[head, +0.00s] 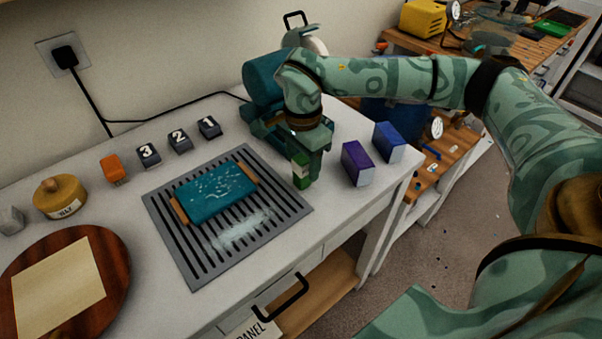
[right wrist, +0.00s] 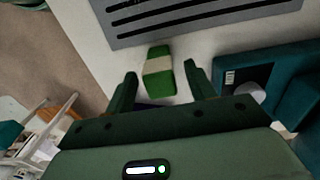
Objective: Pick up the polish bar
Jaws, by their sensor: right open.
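The polish bar (right wrist: 158,80) is a small green block with a pale band, standing on the white bench top beside the slotted grey rack. In the head view the polish bar (head: 299,172) shows at my right gripper, partly covered by it. My right gripper (head: 309,170) is open and low over the bench. In the right wrist view its fingers (right wrist: 160,70) lie one on each side of the bar, with a visible gap on both sides. My left gripper is not in view.
A teal block with wooden ends (head: 216,194) lies on the slotted rack (head: 184,258). A teal machine (head: 263,82) stands behind my right gripper. Purple (head: 357,163) and blue (head: 389,142) boxes stand to its right, near the bench edge. Numbered blocks (head: 180,142) stand further left.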

